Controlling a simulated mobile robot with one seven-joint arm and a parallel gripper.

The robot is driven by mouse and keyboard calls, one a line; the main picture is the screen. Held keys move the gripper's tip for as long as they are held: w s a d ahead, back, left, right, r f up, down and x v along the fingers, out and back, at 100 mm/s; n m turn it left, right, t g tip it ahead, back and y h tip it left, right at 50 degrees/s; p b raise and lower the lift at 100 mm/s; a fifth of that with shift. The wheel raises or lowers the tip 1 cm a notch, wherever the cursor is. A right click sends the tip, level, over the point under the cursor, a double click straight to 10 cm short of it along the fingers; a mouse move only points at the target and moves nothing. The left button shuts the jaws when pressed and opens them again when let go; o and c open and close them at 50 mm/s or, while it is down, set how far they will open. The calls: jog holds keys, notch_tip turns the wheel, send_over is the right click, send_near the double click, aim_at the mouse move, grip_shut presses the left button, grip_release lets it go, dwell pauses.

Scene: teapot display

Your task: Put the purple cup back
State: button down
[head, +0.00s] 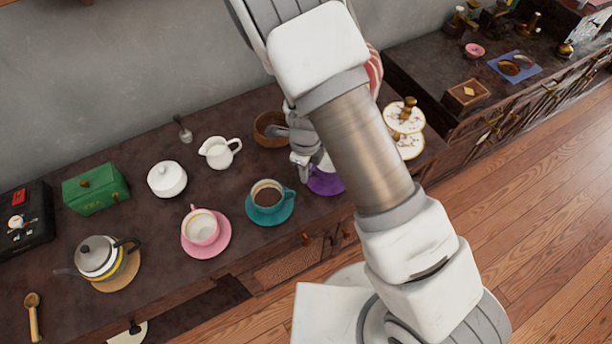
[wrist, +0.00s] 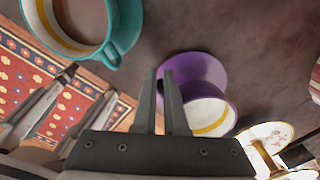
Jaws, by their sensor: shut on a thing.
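The purple cup (wrist: 212,112) is white inside with a yellow band and shows right beside my fingers in the wrist view. My gripper (wrist: 166,76) is shut on the purple cup, seemingly at its handle, which the fingers hide. The purple saucer (wrist: 204,66) lies on the dark counter just beyond the cup and overlaps it in the picture. Whether the cup touches the saucer I cannot tell. In the head view my gripper (head: 302,158) is by the purple saucer (head: 325,184), and my arm hides most of the cup.
A teal cup of dark liquid (head: 267,195) stands left of the purple saucer, then a pink cup (head: 201,227). A wooden bowl (head: 268,126) and white creamer (head: 220,152) are behind. A tiered plate stand (head: 404,117) is to the right.

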jog(key=shift+f, duration=1)
jog(key=shift+f, duration=0.25)
jog(key=c, duration=1)
grip_release()
jog(key=shift+r, duration=0.1)
